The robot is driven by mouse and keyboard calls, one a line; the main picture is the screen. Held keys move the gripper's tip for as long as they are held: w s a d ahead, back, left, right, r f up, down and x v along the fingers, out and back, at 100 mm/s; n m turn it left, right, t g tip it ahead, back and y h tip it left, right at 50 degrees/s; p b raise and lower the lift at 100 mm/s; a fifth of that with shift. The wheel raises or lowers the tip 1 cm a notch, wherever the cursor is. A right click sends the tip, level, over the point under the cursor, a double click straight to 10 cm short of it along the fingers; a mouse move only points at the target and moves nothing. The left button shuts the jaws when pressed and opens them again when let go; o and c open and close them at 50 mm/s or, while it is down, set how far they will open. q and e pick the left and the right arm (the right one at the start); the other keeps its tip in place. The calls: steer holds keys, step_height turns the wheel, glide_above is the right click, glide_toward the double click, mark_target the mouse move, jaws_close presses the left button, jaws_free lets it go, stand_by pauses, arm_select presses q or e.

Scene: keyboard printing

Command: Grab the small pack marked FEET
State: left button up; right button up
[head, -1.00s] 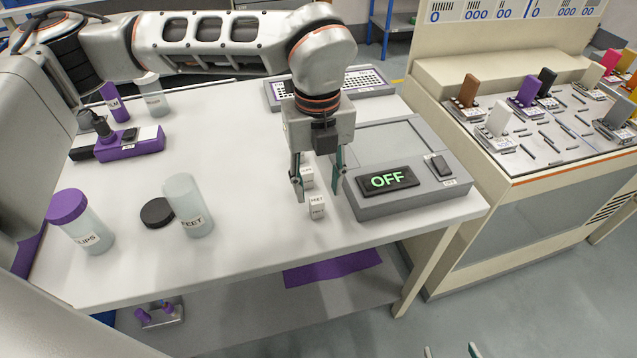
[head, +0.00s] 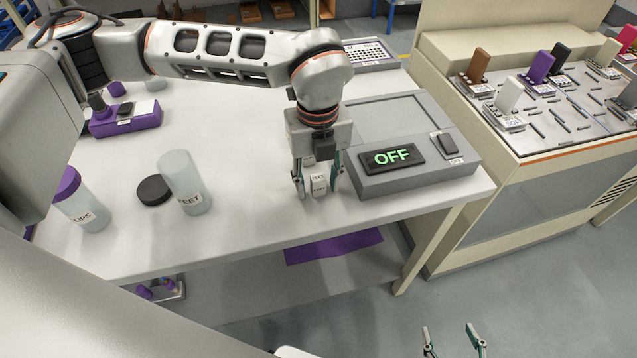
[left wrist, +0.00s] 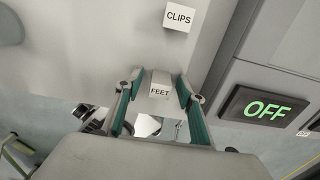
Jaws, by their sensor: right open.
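The small white pack marked FEET (head: 318,185) stands on the white table near its front edge, left of the grey device. My left gripper (head: 317,191) points down around it, one finger on each side. In the left wrist view the FEET pack (left wrist: 160,87) sits between the two teal-lined fingertips (left wrist: 160,84), which look open with a narrow gap beside it. My right gripper (head: 453,341) is open and empty at the bottom of the head view, over the floor.
The grey device (head: 410,180) with a lit OFF display stands close to the right of my left gripper. A FEET jar (head: 184,182), a black lid (head: 154,190) and a purple-lidded CLIPS jar (head: 82,205) stand left. The table between is clear.

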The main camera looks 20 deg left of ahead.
arm_select(q)
steer(key=shift+r, duration=0.1)
steer(key=c, duration=1)
steer(key=shift+r, duration=0.15)
